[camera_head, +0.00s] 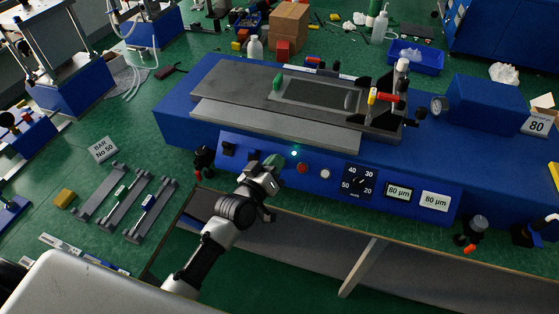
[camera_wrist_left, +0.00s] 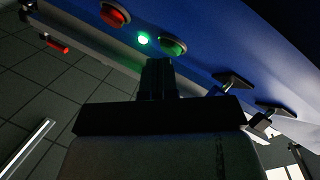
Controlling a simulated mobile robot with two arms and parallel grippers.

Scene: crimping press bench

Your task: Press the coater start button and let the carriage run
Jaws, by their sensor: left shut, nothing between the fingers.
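The blue coater (camera_head: 185,100) has a sloped front panel with a green start button (camera_head: 277,161), a lit green lamp (camera_head: 294,153) and a red button (camera_head: 303,168). The wrist view shows the green button (camera_wrist_left: 172,45), the glowing lamp (camera_wrist_left: 143,39) and the red button (camera_wrist_left: 115,13). My left gripper (camera_head: 272,171) is shut and empty, its tips at the green button and partly covering it in the head view. In the wrist view the tips (camera_wrist_left: 157,64) are just short of or against its edge; contact is unclear. The carriage (camera_head: 385,105) stands toward the bed's right end.
Right of the red button are a white button (camera_head: 325,173), a speed dial (camera_head: 360,182) and two 80 µm displays. Dark switches (camera_head: 229,149) sit left of the green button. Coating bars (camera_head: 122,199) lie on the green bench at left. A black knob (camera_head: 203,158) projects at the panel's left end.

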